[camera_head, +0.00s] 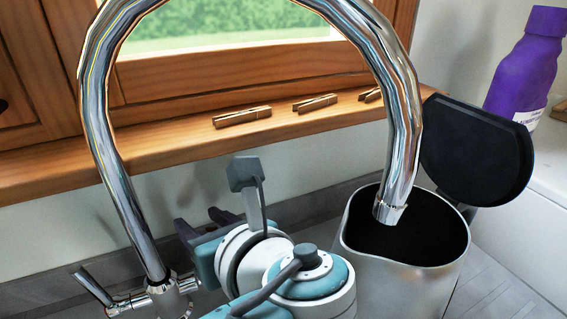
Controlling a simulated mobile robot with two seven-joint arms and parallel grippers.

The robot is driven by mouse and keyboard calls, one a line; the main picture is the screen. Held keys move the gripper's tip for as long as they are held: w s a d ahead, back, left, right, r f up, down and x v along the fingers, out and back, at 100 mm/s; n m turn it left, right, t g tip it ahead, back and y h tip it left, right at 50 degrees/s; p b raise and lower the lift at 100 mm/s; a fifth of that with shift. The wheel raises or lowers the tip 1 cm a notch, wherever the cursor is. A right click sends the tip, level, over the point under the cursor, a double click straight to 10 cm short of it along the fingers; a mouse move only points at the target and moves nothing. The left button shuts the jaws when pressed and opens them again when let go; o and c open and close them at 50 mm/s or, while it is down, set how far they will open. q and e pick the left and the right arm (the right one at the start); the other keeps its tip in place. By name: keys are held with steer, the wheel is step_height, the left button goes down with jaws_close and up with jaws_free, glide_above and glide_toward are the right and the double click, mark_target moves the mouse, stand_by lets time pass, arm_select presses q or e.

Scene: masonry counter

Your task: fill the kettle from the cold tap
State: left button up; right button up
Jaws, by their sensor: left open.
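A brushed steel kettle (400,285) stands upright at the right, its black lid (475,152) swung open. The tall chrome tap (97,120) arches over the scene, and its spout end (390,210) points down into the kettle's open mouth. No water stream shows. The kettle's inside is dark, so its water level cannot be told. A chrome lever (93,287) sticks out left of the tap's base. My left gripper (204,222) is open behind the tap's base, left of the kettle, partly hidden by my own wrist. My right gripper is out of view.
A purple bottle (527,65) stands on a white ledge at the upper right. A grooved surface lies right of the kettle.

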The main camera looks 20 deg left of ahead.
arm_select(q)
steer(key=shift+d, duration=0.1)
steer(key=shift+c, duration=0.4)
jaws_close()
stand_by(0.8)
